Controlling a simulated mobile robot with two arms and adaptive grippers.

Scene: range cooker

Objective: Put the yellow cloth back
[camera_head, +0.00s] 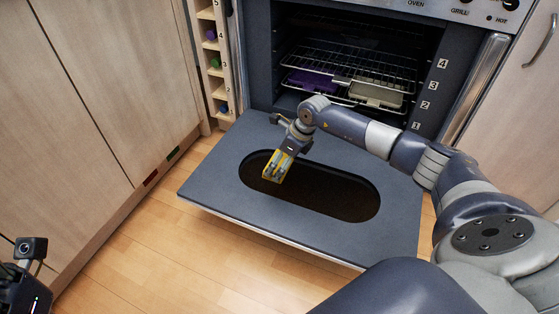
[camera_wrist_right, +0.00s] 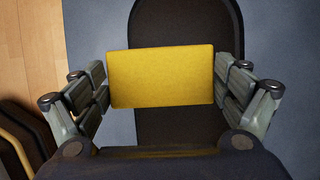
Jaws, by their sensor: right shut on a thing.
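The yellow cloth (camera_wrist_right: 161,77) looks like a flat yellow rectangle in the right wrist view. It sits between the two fingers of my right gripper (camera_wrist_right: 162,92), which is shut on it. In the head view the cloth (camera_head: 272,170) shows at the tip of the right gripper (camera_head: 277,168), over the left part of the dark oval window in the lowered oven door. I cannot tell how high above the door it is. Part of my left arm's end (camera_head: 25,285) shows at the lower left corner of the head view; its fingers are not clear.
The oven door (camera_head: 215,180) is folded down flat. The open oven holds wire racks (camera_head: 360,67) with a purple item (camera_head: 310,82) and a pale tray-like item (camera_head: 376,94). A narrow wooden rack (camera_head: 208,75) with coloured knobs stands to the left. Wooden floor (camera_head: 140,255) is clear.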

